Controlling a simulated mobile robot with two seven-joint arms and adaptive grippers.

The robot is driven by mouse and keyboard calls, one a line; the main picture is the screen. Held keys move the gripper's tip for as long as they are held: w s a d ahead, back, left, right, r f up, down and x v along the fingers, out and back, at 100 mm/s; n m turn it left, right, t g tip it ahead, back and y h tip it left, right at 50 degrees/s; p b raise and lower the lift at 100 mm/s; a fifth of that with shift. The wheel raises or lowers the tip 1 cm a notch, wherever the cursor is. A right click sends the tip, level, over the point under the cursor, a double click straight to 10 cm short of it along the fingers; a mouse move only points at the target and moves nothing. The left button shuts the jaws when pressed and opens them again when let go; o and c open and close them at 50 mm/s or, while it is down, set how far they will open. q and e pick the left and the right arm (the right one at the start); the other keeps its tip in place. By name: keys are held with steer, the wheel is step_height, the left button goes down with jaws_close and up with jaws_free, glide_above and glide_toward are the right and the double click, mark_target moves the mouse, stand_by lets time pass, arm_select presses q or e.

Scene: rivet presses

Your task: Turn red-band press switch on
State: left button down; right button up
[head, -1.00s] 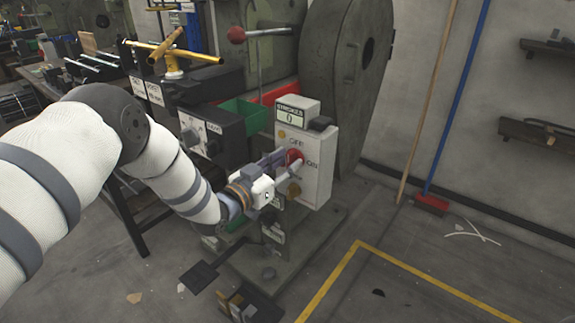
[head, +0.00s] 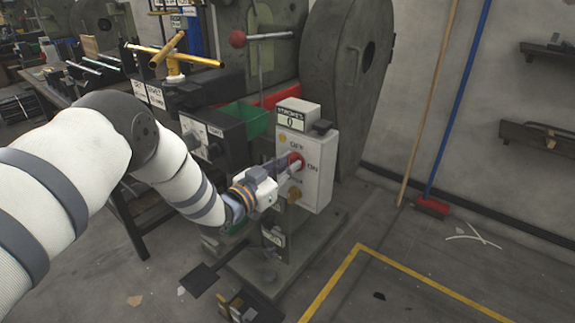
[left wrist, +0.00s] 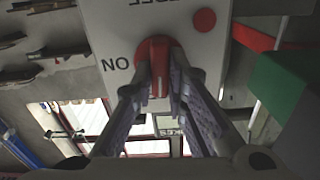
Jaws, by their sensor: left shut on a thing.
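The red switch knob (head: 295,159) is on the front of a pale control box (head: 318,185). OFF is printed above the knob and ON to its right in the head view. My left gripper (head: 291,164) is at the knob, its fingers shut on it. In the left wrist view, the gripper fingers (left wrist: 156,88) stand on either side of the red knob (left wrist: 154,56). The knob's bar runs up and down there, with an upside-down ON at its left. The OFF mark is hidden in that view. My right gripper is not in view.
The box has a STROKES display (head: 291,119) reading 0 on top. A press with a big grey wheel guard (head: 345,80) stands behind. A green bin (head: 245,117) and a dark switch box (head: 212,136) are to the left. A broom (head: 432,206) leans at the right wall.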

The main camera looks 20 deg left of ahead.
arm_select(q)
steer(key=shift+s+d+f+m+p, duration=0.15)
steer(key=shift+m+p, duration=0.3)
steer(key=shift+m, duration=3.75)
steer(key=shift+w+d+f+m+p, duration=0.15)
steer(key=shift+m+p, duration=0.3)
steer(key=shift+m, duration=3.75)
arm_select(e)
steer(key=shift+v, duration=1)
arm_select(q)
steer(key=shift+s+a, duration=0.1)
steer(key=c, duration=1.6)
jaws_free()
steer(key=shift+s, duration=0.1)
